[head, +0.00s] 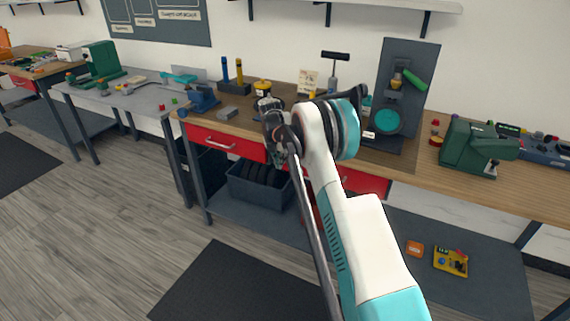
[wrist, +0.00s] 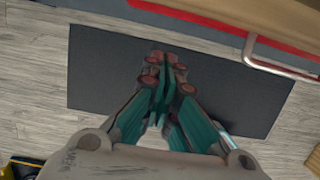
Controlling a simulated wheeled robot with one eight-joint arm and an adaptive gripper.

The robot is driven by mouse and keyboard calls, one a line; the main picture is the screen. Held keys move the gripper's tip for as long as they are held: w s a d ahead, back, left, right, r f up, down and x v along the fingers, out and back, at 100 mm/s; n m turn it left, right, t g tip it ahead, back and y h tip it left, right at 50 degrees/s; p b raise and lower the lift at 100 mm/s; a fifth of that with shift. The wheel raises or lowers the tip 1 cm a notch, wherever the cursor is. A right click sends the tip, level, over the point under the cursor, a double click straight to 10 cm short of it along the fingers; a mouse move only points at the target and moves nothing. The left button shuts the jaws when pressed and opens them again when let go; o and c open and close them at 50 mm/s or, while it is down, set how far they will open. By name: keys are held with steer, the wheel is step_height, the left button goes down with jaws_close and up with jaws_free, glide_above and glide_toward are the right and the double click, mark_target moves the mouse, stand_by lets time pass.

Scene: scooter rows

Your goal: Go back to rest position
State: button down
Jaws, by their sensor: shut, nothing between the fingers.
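My gripper (wrist: 165,72) shows in the wrist view with its two fingers drawn together and nothing between them. It points down over a dark floor mat (wrist: 80,75). In the head view my white and teal arm reaches forward to the workbench. There my gripper (head: 277,155) hangs just in front of the bench's front edge, by the red drawers (head: 222,142). My own arm partly hides the gripper and the bench behind it.
The wooden workbench (head: 480,188) carries a green machine (head: 470,148), a blue vise (head: 203,99) and a dark stand with a green handle (head: 402,90). A grey bin (head: 258,190) sits on the lower shelf. A drawer handle (wrist: 280,60) is near my gripper.

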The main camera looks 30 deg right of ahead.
steer(key=s+a+r+m+p, duration=0.1)
steer(key=s+a+r+m, duration=0.15)
steer(key=r, duration=0.45)
steer(key=s+a+r+m+t, duration=0.1)
steer(key=s+a+r+m, duration=0.1)
steer(key=s+r, duration=0.35)
steer(key=s+a+r+m+p, duration=0.1)
steer(key=a+r+m, duration=0.15)
steer(key=r, duration=0.55)
steer(key=s+a+r+m+t, duration=0.2)
steer(key=s+a+r+m, duration=0.3)
steer(key=s+r, duration=0.55)
steer(key=s+a+m+t+y, duration=0.1)
steer(key=s+a+m, duration=0.2)
steer(key=s, duration=0.6)
steer(key=s+a+m, duration=0.2)
steer(key=s+m, duration=0.2)
steer(key=s, duration=0.4)
steer(key=s+a+f+m, duration=0.1)
steer(key=s+f+m, duration=0.1)
steer(key=s, duration=0.5)
steer(key=s+a+f+m+t+y, duration=0.1)
steer(key=s+a+f+m, duration=0.1)
steer(key=s, duration=0.4)
steer(key=f+m, duration=0.1)
steer(key=m, duration=0.1)
steer(key=shift+s+a+m+t, duration=0.15)
steer(key=shift+s+m+t, duration=0.15)
steer(key=shift+s, duration=0.05)
